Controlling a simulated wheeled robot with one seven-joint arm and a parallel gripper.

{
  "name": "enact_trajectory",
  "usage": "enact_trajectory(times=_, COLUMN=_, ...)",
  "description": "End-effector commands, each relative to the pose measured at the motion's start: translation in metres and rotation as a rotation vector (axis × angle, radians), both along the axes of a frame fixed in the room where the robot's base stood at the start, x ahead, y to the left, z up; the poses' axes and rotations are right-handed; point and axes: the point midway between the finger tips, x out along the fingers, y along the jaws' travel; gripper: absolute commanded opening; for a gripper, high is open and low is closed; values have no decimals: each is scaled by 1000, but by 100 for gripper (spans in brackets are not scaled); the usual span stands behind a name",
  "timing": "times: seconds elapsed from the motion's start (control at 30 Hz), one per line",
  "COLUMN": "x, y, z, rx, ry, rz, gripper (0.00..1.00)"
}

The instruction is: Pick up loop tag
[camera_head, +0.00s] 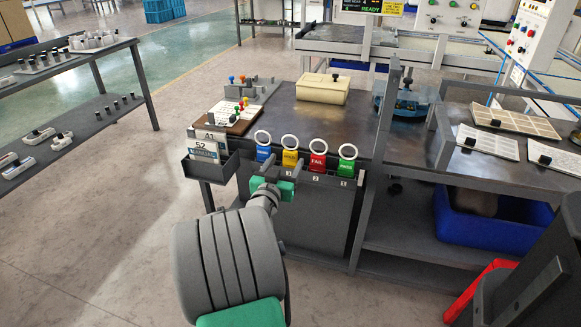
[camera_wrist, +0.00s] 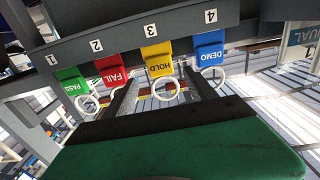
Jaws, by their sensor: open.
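Several coloured loop tags hang in a row on the front edge of the workbench (camera_head: 380,130), each with a white ring. In the head view they are a blue tag (camera_head: 263,153), a yellow tag (camera_head: 290,158), a red FAIL tag (camera_head: 318,161) and a green tag (camera_head: 346,167). The wrist view shows them upside down: green PASS (camera_wrist: 72,80), red FAIL (camera_wrist: 112,70), yellow HOLD (camera_wrist: 158,59) and blue DEMO (camera_wrist: 209,51). My gripper (camera_head: 282,168) is open in front of the row. In the wrist view its fingers (camera_wrist: 163,85) lie on either side of the HOLD ring; contact cannot be told.
A dark holder (camera_head: 210,170) with cards labelled A1 and S2 is left of the tags. A cream box (camera_head: 322,90) stands on the bench. The shelf frame (camera_head: 378,150) rises on the right, with a blue bin (camera_head: 450,222) below. Floor is free at left.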

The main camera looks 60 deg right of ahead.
Motion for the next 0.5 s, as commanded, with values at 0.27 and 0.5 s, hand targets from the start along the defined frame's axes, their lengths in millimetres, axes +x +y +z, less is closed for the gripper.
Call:
enact_trajectory(times=0.27, x=8, y=-46, z=5, rx=1, ry=-1, rz=-1, gripper=65)
enact_trajectory(times=0.5, x=11, y=-58, z=7, rx=2, ry=1, rz=2, gripper=65)
